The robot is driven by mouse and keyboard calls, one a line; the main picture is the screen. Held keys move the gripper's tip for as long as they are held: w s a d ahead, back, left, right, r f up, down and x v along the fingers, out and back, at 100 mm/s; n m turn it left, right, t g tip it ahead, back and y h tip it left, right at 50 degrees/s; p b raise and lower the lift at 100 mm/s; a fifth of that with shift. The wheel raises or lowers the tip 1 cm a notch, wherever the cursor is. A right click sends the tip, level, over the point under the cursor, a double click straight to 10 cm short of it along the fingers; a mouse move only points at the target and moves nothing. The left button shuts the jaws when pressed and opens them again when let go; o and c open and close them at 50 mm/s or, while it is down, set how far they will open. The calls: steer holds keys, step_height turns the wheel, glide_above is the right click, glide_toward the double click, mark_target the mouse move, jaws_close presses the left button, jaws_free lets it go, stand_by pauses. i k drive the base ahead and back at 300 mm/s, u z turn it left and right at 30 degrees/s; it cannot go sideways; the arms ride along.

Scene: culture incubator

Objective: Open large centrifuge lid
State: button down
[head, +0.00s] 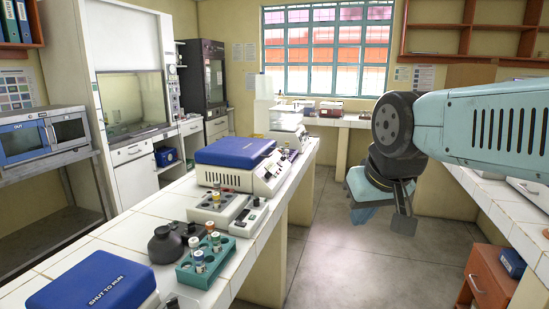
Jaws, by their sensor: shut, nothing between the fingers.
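The large centrifuge (262,180) stands on the white tiled bench in the middle of the head view. It has a white body, and its blue lid (232,150) lies flat and closed on top. A second blue lid (92,284), marked "SHUT TO RUN", belongs to a smaller unit at the lower left edge. My gripper (403,222) hangs pointing down over the floor, right of the bench and well apart from the centrifuge. It is shut and empty.
On the bench in front of the centrifuge are a heater block (226,211), a green tube rack (206,262) and a dark bottle (165,246). The floor aisle (355,262) is clear. A red-brown drawer cabinet (489,278) stands at the right.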

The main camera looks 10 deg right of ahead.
mark_target(245, 153)
steer(key=z, duration=0.4)
steer(key=k, duration=1.4)
steer(key=z, duration=0.5)
steer(key=i, duration=0.95)
steer(key=u, duration=0.5)
steer(key=i, duration=1.35)
steer(key=u, duration=0.15)
